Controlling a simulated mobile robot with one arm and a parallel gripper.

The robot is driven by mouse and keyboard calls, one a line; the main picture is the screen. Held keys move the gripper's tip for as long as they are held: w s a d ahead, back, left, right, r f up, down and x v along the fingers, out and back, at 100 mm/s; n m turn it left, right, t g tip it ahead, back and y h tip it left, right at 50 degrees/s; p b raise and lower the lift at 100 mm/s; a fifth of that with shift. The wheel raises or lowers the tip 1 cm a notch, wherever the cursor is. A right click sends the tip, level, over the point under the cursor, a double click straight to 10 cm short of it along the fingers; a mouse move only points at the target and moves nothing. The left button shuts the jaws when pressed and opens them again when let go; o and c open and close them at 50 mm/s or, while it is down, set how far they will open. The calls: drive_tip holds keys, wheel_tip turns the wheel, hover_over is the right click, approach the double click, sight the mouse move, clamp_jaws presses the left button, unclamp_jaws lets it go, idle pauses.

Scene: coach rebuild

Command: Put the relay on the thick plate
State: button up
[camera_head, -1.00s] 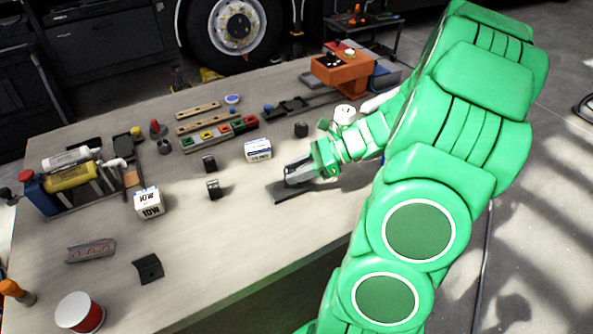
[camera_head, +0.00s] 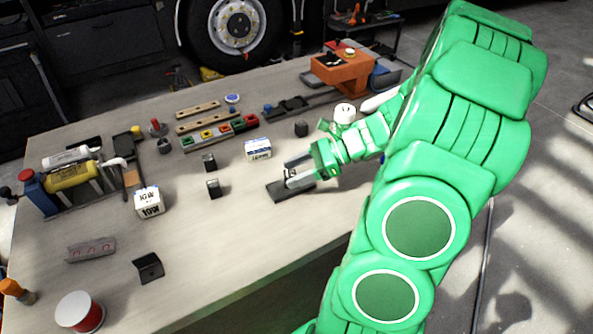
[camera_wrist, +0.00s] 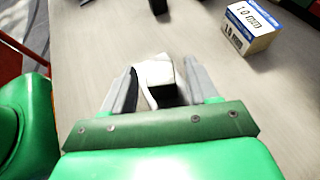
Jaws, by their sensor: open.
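My gripper (camera_head: 288,174) is open, low over a flat dark plate (camera_head: 276,193), likely the thick plate, near the table's right front edge. In the wrist view my gripper's fingers (camera_wrist: 162,82) stand on either side of a small block with a bright top and a dark side (camera_wrist: 157,73), likely the relay. A gap shows on its right; the left finger is close to it. The fingers partly hide the block in the head view. I cannot tell exactly how it rests on the plate.
A white box (camera_head: 257,149) lies behind my gripper, and a second white box (camera_head: 149,203) stands further left. Two small dark blocks (camera_head: 209,162) (camera_head: 213,188) stand between them. An orange machine (camera_head: 341,72) is at the back right.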

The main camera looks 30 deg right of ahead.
drive_tip(key=v, duration=1.2)
drive_tip(key=s+a+r+n+g+h, duration=0.2)
drive_tip(key=s+a+n+g, duration=0.15)
drive_tip(key=a+n, duration=0.45)
drive_tip(key=s+a+r+n+g+h, duration=0.2)
drive_tip(key=s+a+n+g, duration=0.15)
drive_tip(key=a, duration=0.85)
drive_tip(key=s+a+r+n+h, duration=0.2)
drive_tip(key=s+a+n+h, duration=0.2)
drive_tip(key=s+n+h, duration=0.3)
drive_tip(key=shift+s+a+n+h, duration=0.15)
drive_tip(key=shift+s+n+h, duration=0.25)
drive_tip(key=shift+s+n, duration=2.05)
drive_tip(key=shift+s+m, duration=0.4)
